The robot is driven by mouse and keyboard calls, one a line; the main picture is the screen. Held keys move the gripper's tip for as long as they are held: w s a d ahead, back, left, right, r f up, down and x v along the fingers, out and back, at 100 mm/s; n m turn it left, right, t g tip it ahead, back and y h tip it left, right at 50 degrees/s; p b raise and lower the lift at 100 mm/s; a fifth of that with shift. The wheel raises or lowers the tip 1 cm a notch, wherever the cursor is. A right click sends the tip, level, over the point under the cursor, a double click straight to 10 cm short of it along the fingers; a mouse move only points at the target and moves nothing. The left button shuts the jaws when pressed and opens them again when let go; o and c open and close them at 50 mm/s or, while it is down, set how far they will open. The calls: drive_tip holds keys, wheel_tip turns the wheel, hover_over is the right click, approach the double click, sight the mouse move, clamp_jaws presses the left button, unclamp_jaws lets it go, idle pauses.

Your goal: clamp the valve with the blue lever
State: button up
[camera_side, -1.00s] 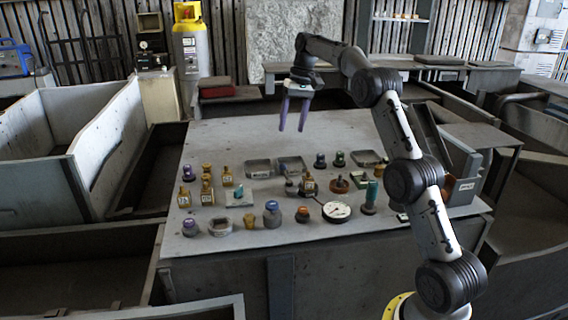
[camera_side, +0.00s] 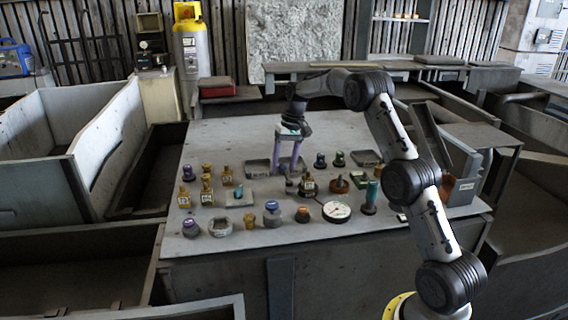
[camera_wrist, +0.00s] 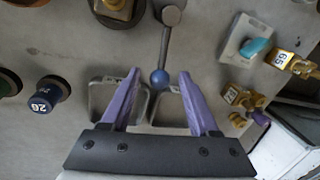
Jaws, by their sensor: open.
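The valve with the blue lever shows in the wrist view as a grey round body (camera_wrist: 171,14) at the top, with a thin grey rod ending in a blue ball (camera_wrist: 160,79). In the side view, a small grey piece (camera_side: 290,187) at mid-table looks like this valve; its blue ball cannot be made out there. My gripper (camera_side: 284,175) points down just behind it, low over the table. In the wrist view, my gripper's purple fingers (camera_wrist: 160,73) are open, one on each side of the ball. I see no contact with it.
Two shallow grey trays (camera_wrist: 104,98) (camera_wrist: 169,108) lie under the fingers. A brown-gold fitting (camera_side: 308,186) stands close to the valve. A blue-capped piece marked 20 (camera_wrist: 46,94), brass fittings (camera_wrist: 240,99) and a pale plate (camera_wrist: 234,45) are around. The table's back is clear.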

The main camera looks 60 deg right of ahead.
clamp_jaws()
idle(1.4)
